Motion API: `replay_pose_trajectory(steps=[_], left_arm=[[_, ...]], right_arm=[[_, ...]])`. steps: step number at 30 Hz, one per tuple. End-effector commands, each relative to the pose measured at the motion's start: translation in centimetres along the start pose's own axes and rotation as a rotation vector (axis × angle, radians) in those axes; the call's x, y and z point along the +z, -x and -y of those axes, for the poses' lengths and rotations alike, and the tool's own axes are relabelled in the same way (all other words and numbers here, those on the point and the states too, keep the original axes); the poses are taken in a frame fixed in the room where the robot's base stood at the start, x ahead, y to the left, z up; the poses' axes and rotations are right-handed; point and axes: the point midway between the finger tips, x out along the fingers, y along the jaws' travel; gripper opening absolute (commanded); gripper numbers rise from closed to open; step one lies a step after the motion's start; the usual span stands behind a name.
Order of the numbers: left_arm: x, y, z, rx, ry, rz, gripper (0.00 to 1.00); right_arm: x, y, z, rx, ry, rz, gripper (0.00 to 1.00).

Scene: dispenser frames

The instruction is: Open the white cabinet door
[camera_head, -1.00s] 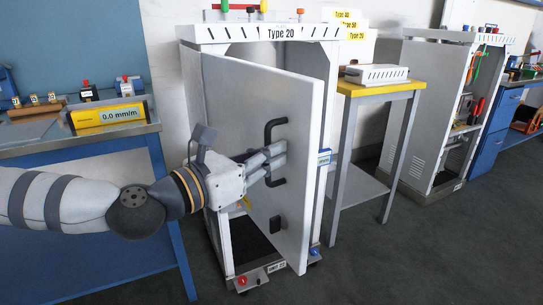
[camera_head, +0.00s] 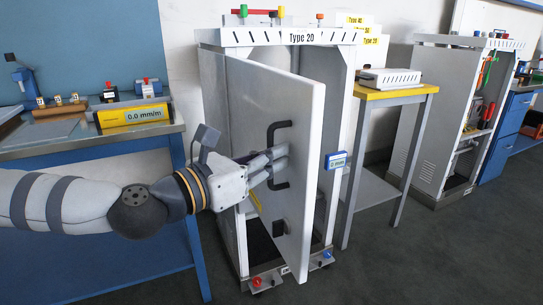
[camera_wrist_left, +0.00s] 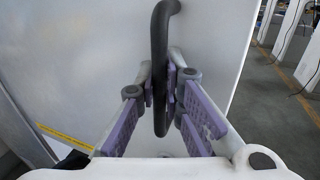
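The white cabinet (camera_head: 212,85) labelled "Type 20" stands in the middle of the head view. Its white door (camera_head: 250,110) is ajar, swung out from the left side, with a gap to the right post. The door has a black C-shaped handle (camera_head: 271,135) on its outer face. My left gripper (camera_head: 280,166) is at the lower part of the handle. In the left wrist view, the purple-padded fingers of the left gripper (camera_wrist_left: 160,88) are shut around the black handle bar (camera_wrist_left: 158,35), one on each side. My right gripper is not in view.
A blue workbench (camera_head: 100,148) with a yellow meter (camera_head: 130,115) stands left, close to my arm. A yellow-topped table (camera_head: 400,92) stands right of the cabinet. Another white cabinet (camera_head: 425,120) stands farther right. Grey floor (camera_head: 400,265) is clear in front.

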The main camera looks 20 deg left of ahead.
Motion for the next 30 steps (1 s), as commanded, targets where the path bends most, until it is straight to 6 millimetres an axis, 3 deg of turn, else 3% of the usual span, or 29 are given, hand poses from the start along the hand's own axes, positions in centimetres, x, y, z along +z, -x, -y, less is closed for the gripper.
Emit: replay_pose_trajectory(steps=[1,3,13,22,30], left_arm=[[-0.3,0.0,0.3,-0.007,0.005,-0.008,0.15],[-0.3,0.0,0.2,-0.007,0.004,-0.007,0.30],[-0.1,0.4,0.1,-0.002,0.002,-0.003,0.30],[-0.1,6.3,0.0,0.000,0.005,-0.004,0.30],[-0.1,7.6,0.2,-0.005,0.002,-0.004,0.30]], right_arm=[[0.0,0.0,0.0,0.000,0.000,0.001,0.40],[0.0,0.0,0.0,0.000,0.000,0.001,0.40],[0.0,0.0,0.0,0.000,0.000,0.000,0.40],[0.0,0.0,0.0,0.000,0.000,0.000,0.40],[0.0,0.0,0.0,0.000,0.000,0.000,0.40]])
